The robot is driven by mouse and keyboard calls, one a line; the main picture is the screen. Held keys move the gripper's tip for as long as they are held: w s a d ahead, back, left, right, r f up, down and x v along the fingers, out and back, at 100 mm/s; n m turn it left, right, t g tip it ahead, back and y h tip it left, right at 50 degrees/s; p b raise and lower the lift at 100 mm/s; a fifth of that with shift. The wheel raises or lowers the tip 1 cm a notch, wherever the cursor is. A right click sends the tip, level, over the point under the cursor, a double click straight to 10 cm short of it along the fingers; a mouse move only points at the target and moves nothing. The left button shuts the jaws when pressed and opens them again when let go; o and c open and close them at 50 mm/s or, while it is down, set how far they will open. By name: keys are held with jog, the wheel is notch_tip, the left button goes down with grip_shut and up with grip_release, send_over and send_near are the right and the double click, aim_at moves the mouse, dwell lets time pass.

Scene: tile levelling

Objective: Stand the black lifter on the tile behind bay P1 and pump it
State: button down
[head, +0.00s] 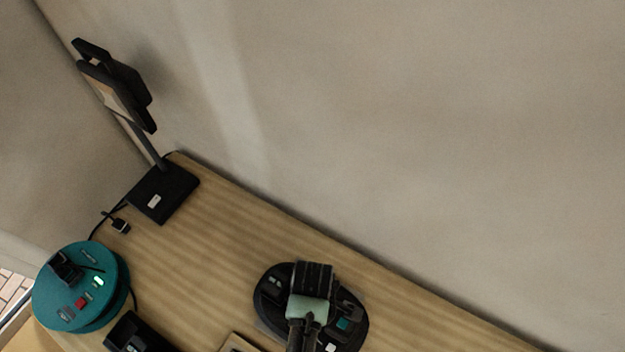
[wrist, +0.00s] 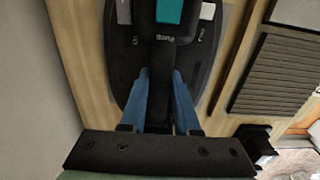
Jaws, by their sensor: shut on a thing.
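The black lifter (head: 272,285) has an oval base and stands on or just over the wooden worktop in the head view. It also shows in the wrist view (wrist: 125,65), with a teal part and white lettering on top. My gripper (head: 309,306) is above it and covers its middle in the head view. In the wrist view the blue fingers of my gripper (wrist: 160,78) are shut on the lifter's dark handle. A thin grey edge shows beside the lifter in the head view; I cannot tell whether it is the tile. No P1 label is readable.
A teal round device (head: 112,262) and a black box (head: 140,335) are at the left. A black stand (head: 165,195) with a raised head is near the wall. A ribbed grey panel (wrist: 275,80) lies right in the wrist view. The worktop (head: 215,245) between stand and lifter is clear.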

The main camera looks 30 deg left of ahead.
jog(key=shift+w+r, duration=0.1)
jog(key=c, duration=0.7)
grip_release()
jog(key=shift+o, duration=0.7)
